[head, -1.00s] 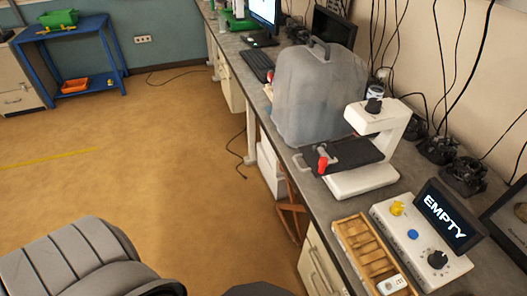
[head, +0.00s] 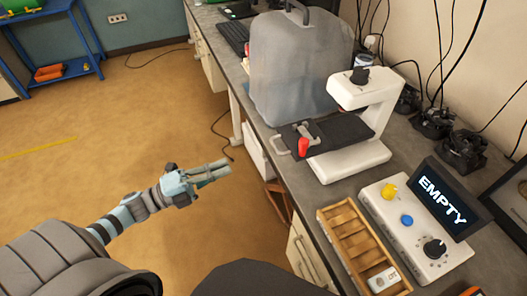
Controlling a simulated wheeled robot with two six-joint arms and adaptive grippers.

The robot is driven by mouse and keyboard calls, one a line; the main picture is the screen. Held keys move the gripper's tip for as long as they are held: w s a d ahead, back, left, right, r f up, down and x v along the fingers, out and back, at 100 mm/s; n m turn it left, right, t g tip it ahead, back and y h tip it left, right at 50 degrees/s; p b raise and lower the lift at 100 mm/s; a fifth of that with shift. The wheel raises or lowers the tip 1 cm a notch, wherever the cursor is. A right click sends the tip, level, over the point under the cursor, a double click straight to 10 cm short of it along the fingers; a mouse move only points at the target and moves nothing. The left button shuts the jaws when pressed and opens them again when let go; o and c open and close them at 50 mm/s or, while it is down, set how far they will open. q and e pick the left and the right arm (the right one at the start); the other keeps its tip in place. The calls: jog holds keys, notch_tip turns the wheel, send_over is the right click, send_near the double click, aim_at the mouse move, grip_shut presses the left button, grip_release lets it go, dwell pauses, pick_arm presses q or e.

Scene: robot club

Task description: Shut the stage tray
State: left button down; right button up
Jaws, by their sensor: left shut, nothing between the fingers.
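The white scope-like device (head: 352,162) stands on the bench. Its dark stage tray (head: 338,131) sticks out to the left, toward the bench's front edge. A metal handle (head: 279,146) and a red knob (head: 303,146) are at the tray's outer end. My left gripper (head: 224,173) is shut and empty, above the floor in front of the bench. It is left of and lower in the picture than the tray handle, apart from it. My right gripper is not in view.
A translucent grey cover with a top handle (head: 295,75) stands just behind the tray. A wooden compartment box (head: 350,236) and a control box (head: 408,215) with a screen reading EMPTY are nearer.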

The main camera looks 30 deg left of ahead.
pick_arm(q)
send_near(274, 146)
jog(key=x, duration=0.2)
jog(key=p+x, duration=0.1)
jog(key=x, duration=0.3)
jog(key=shift+w+d+p, duration=0.25)
jog(key=shift+d+p, duration=0.05)
jog(key=shift+p, duration=0.05)
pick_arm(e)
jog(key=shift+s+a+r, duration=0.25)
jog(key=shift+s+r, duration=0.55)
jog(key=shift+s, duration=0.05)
